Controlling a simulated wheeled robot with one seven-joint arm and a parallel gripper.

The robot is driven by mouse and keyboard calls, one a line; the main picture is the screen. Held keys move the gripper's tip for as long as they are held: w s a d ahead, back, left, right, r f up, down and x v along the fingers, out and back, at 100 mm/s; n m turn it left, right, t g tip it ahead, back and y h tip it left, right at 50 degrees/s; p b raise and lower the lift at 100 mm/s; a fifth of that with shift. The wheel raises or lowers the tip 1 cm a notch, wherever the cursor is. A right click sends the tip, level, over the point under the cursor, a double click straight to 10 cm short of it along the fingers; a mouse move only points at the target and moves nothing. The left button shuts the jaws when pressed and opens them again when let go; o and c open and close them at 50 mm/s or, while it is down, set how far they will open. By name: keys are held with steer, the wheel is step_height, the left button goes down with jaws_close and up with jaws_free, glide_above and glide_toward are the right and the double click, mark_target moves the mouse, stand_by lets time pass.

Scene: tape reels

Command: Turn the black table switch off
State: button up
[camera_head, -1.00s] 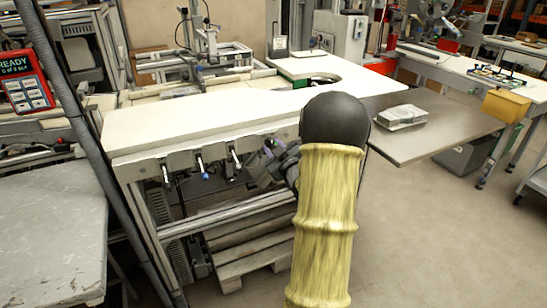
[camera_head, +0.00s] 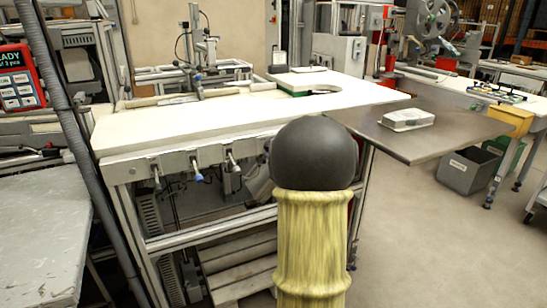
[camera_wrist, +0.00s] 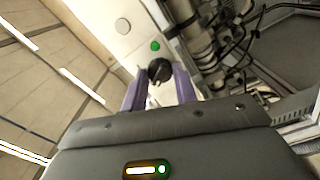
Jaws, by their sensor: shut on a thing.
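The black table switch (camera_wrist: 160,70) is a round dark knob on a pale panel in the wrist view. A small green light or button (camera_wrist: 155,46) sits just above it. My gripper (camera_wrist: 160,80) has its two purple fingers on either side of the knob and is shut on it. The fingers hide part of the knob's sides, and I cannot tell which setting it is turned to. In the head view my own arm hides the gripper and this switch, under the front edge of the white table (camera_head: 210,120).
Levers, one blue-tipped (camera_head: 197,173), line the table's front rail. A grey side table (camera_head: 450,130) with a white box (camera_head: 406,119) stands to the right. In the wrist view, cables and metal fittings (camera_wrist: 225,40) lie close on the right. Open floor shows at lower right.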

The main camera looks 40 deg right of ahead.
steer(key=shift+f, duration=0.1)
stand_by(0.3)
steer(key=o, duration=1)
steer(key=shift+c, duration=0.2)
steer(key=p+v, duration=0.1)
steer(key=v, duration=1.6)
steer(key=shift+s+a+p, duration=0.15)
steer(key=shift+a+p, duration=0.05)
steer(key=shift+p, duration=0.1)
